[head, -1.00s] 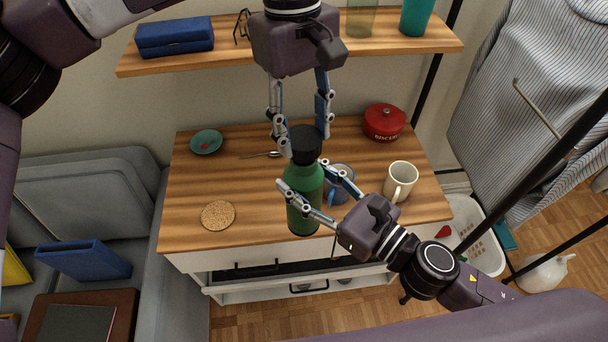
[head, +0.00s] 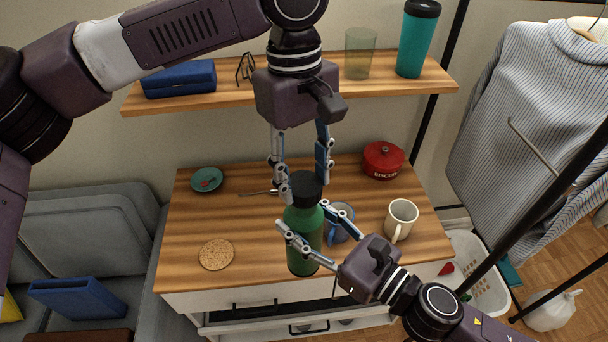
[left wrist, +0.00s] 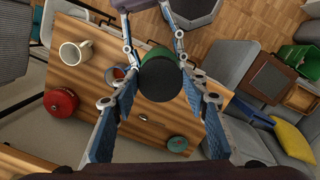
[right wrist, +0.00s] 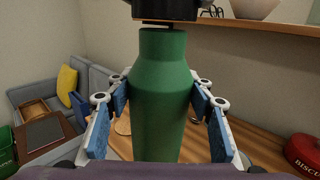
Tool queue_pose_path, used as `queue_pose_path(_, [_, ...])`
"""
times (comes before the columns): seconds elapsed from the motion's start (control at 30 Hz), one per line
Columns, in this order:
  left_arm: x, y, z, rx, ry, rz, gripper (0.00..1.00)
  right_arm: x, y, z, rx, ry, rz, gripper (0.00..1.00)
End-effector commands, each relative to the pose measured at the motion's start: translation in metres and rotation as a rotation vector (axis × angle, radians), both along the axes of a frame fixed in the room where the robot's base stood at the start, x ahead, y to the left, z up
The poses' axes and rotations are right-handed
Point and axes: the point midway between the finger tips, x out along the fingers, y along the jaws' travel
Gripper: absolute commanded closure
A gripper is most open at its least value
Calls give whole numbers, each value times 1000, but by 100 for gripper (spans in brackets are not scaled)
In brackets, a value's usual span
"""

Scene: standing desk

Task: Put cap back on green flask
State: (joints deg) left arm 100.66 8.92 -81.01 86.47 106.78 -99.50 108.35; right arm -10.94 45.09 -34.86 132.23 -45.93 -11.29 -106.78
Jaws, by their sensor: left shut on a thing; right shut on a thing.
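The green flask (head: 304,240) is upright at the desk's front edge. My right gripper (head: 303,226) is shut around its body. The flask fills the middle of the right wrist view (right wrist: 163,95). The black cap (head: 306,188) is over the flask's neck. My left gripper (head: 302,180) comes from above and is shut on the cap, which also shows in the left wrist view (left wrist: 160,80). In the right wrist view a thin gap seems to show between the cap (right wrist: 165,9) and the flask's top.
A blue mug (head: 338,222) stands close behind the flask, partly hidden by my right gripper. A cream mug (head: 401,218) and red biscuit tin (head: 383,160) are to the right. A cork coaster (head: 216,254) and teal bowl (head: 207,180) are left. A shelf (head: 230,97) is behind.

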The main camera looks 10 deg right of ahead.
Motion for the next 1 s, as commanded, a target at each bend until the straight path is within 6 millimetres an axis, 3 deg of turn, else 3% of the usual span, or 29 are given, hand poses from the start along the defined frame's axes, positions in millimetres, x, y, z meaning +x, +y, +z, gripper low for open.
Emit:
queue_pose_path(0.3, [0,0,-17,0,1,1,75,0,0,2,2,-4,1,100])
queue_pose_path(1.0, [0,0,-20,0,1,1,75,0,0,2,2,-4,1,100])
